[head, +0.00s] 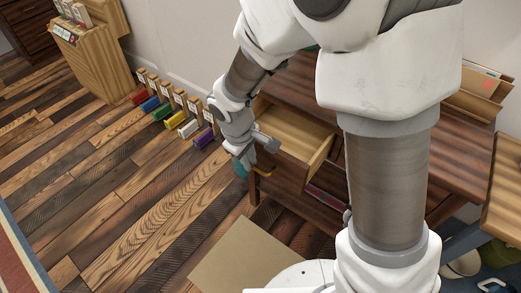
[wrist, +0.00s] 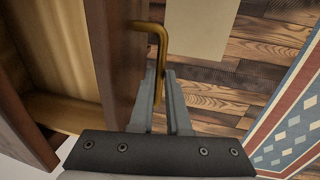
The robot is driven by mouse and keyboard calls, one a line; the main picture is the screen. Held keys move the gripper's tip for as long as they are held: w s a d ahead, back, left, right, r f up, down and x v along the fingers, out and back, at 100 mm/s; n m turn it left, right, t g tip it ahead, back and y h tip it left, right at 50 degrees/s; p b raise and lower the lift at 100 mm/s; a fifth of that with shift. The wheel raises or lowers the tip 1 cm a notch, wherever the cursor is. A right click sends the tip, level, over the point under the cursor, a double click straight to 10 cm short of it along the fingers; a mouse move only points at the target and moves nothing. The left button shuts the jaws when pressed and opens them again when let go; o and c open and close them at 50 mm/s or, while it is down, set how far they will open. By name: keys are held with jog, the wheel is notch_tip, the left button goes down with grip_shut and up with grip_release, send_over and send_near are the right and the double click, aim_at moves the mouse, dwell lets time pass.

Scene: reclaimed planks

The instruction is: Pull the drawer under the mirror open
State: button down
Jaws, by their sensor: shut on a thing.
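The drawer (head: 292,136) stands pulled out from the dark wooden dresser (head: 322,92), its pale, empty-looking inside showing in the head view. Its dark front (wrist: 120,50) and pale inside (wrist: 65,112) also show in the wrist view. A brass bar handle (wrist: 154,28) is on the drawer front. My gripper (wrist: 161,78) is shut on this handle, with the fingers on either side of its lower end. In the head view my gripper (head: 258,160) is at the drawer front, partly hidden by my wrist. No mirror is in view.
Several coloured blocks (head: 180,121) with wooden holders line the wall left of the dresser. A tan mat (head: 243,262) lies on the plank floor before it. A patterned rug (wrist: 292,125) edges the wrist view.

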jog(key=s+a+b, duration=0.1)
jog(key=s+a, duration=0.4)
jog(key=s, duration=0.1)
jog(key=shift+s, duration=0.15)
jog(key=c, duration=0.9)
grip_release()
jog(key=s+r+p, duration=0.1)
jog(key=r+p, duration=0.1)
jog(key=r, duration=0.3)
jog(key=a+r+p, duration=0.1)
jog(key=r+p, duration=0.1)
jog(key=r, duration=0.4)
jog(key=s+a+r+p, duration=0.1)
jog(key=r+p, duration=0.1)
jog(key=r, duration=0.4)
jog(key=shift+s, duration=0.35)
